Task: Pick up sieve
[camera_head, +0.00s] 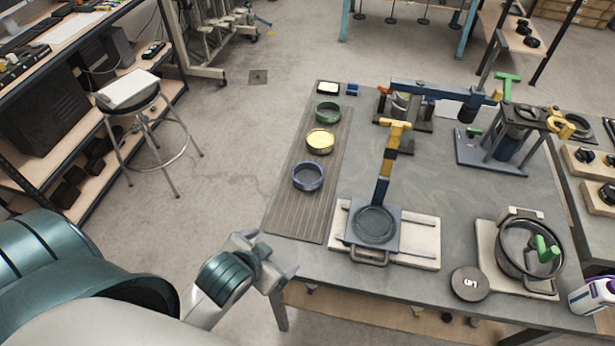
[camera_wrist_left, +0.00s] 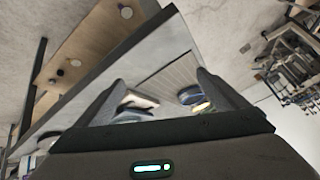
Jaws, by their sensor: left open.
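Three round, shallow sieve-like rings stand in a row on a ribbed grey mat (camera_head: 289,215): a blue one (camera_head: 307,177) nearest me, a yellow-filled one (camera_head: 320,141) behind it, and a green one (camera_head: 328,112) farthest. I cannot tell which is the task's sieve. My left gripper (camera_head: 268,258) is open and empty at the table's near left corner, apart from the rings. In the left wrist view the open fingers (camera_wrist_left: 160,95) frame the table edge, with the blue ring (camera_wrist_left: 189,95) beyond, near the right finger.
A lever press (camera_head: 383,180) with a yellow handle stands on a pale base right of the mat. A round pot (camera_head: 525,248) and a dark disc weight (camera_head: 469,283) are farther right. Other lever devices fill the table's back. A stool (camera_head: 134,95) stands on the floor left.

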